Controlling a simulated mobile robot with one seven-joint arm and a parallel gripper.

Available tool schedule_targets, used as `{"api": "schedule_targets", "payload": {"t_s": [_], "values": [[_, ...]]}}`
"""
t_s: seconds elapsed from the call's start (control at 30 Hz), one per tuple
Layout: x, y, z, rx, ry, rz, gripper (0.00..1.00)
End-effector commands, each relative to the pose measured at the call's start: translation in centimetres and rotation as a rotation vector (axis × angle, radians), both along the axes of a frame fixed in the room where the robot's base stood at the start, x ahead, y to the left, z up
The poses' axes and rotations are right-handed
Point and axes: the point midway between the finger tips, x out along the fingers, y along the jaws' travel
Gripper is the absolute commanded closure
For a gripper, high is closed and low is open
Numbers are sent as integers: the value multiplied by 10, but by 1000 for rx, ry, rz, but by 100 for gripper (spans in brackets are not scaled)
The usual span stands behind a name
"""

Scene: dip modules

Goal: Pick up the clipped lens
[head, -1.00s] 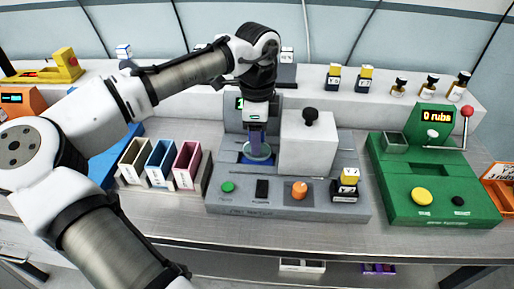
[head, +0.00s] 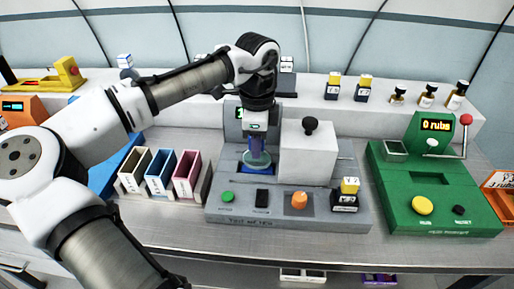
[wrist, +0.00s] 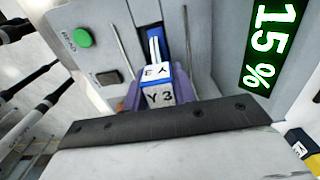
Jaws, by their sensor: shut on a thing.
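The clipped lens (head: 257,160) shows in the head view as a pale round piece under my gripper, in front of the test machine's upright panel. In the wrist view its white and blue clip block (wrist: 157,92), marked Y 3, sits between purple fingers. My gripper (head: 257,147) points down and is shut on the clip. In the wrist view the fingers (wrist: 160,82) are partly hidden by the dark bar and white housing. The lens glass is hidden there, and I cannot tell whether it still touches the blue holder (head: 252,170).
The grey test machine (head: 285,215) has a white box (head: 308,152) close to my gripper's right. Another clip block (head: 347,190) stands at its front right. Three open bins (head: 172,172) are left, and a green machine (head: 435,195) is right. Bottles line the back shelf.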

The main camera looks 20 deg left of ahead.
Motion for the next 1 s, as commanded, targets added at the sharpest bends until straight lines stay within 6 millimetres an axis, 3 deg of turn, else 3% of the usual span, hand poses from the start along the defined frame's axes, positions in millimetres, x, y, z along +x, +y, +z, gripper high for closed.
{"api": "schedule_targets", "payload": {"t_s": [0.27,0.7,1.0], "values": [[1,0,32,-1,-3,0,100],[0,0,151,1,-1,1,100],[0,0,192,2,1,1,100]]}}
